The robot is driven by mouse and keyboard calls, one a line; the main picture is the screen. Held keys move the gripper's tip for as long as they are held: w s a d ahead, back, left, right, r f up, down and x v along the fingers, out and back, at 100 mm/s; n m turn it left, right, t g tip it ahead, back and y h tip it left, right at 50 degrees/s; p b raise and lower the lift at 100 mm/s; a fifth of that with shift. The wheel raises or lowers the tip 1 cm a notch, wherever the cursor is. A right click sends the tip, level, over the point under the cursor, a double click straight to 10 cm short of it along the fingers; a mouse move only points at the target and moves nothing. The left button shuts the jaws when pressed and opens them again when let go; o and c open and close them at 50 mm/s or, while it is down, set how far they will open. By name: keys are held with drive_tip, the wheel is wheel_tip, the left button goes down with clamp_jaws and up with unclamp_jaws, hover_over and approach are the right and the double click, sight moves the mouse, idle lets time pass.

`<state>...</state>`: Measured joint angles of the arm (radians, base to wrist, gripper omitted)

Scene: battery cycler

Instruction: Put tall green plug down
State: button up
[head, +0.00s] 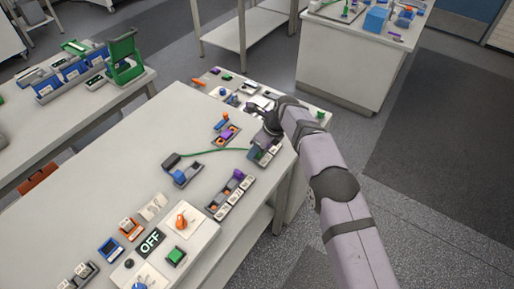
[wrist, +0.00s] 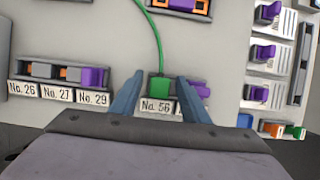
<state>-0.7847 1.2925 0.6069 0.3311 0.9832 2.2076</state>
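The green plug (wrist: 159,87) stands above the white label No. 56 (wrist: 158,106) in the wrist view. Its green cable (wrist: 155,35) runs up from it. My gripper (wrist: 159,84) has one blue-grey finger on each side of the plug, with a narrow gap showing on both sides, so it looks open around it. Whether the plug is fully seated is hidden. In the head view my gripper (head: 262,146) is at the table's right edge and covers the plug. The green cable (head: 217,151) leads left to a blue-and-grey device (head: 185,175).
A purple plug (wrist: 202,91) is close beside my right finger. A labelled strip (wrist: 60,82), No. 26 to 29, lies left. A column of purple plugs (wrist: 263,53) is at right. In the head view, the table (head: 120,190) has free room left of the cable.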

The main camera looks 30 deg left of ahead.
drive_tip(key=b+v, duration=0.4)
drive_tip(key=v, duration=0.3)
drive_tip(key=shift+s, duration=0.2)
drive_tip(key=shift+d+r, duration=0.1)
drive_tip(key=shift+d, duration=0.05)
drive_tip(key=w+d+r+n+h, duration=0.1)
drive_tip(key=w+d+n, duration=0.1)
drive_tip(key=d, duration=0.6)
drive_tip(key=w+d+r+n, duration=0.1)
drive_tip(key=d+n, duration=0.2)
drive_tip(key=d, duration=0.5)
drive_tip(key=s+d+n+h, duration=0.1)
drive_tip(key=s+d+n, duration=0.3)
drive_tip(key=d, duration=0.9)
drive_tip(key=s+d+n+h, duration=0.1)
drive_tip(key=s+d+n, duration=0.3)
drive_tip(key=s+d, duration=0.4)
drive_tip(key=d, duration=0.5)
drive_tip(key=shift+f+n+t+h, duration=0.3)
drive_tip(key=shift+f+h, duration=0.1)
drive_tip(key=shift+o, duration=0.4)
drive_tip(key=s+d+f+n, duration=0.2)
drive_tip(key=s+d+n, duration=0.2)
drive_tip(key=s, duration=0.6)
drive_tip(key=d, duration=0.2)
drive_tip(key=shift+s+d+f+h, duration=0.3)
drive_tip(key=shift+s+d, duration=0.05)
